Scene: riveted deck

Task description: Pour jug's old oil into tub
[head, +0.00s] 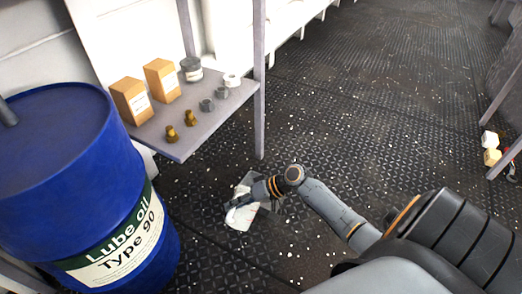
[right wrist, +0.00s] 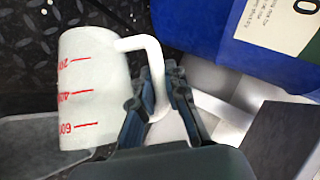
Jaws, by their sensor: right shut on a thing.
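The jug (right wrist: 88,95) is white with red volume marks. My right gripper (right wrist: 157,85) is shut on its handle in the right wrist view. The numbers appear upside down there, with the 600 mark towards the bottom of the picture. In the head view the jug (head: 239,217) is small and partly covered by my right gripper (head: 252,203), low over the floor near the shelf. Grey surfaces show around the jug, but I cannot tell whether they belong to the tub. The oil inside the jug is hidden. My left gripper is out of view.
A blue lube oil drum (head: 65,175) stands at the left. The shelf (head: 180,145) beside it bears two cartons (head: 145,90), a can (head: 191,69), nuts and bolts. Dark floor (head: 370,100) is open behind and right. Small blocks (head: 490,146) lie at the right edge.

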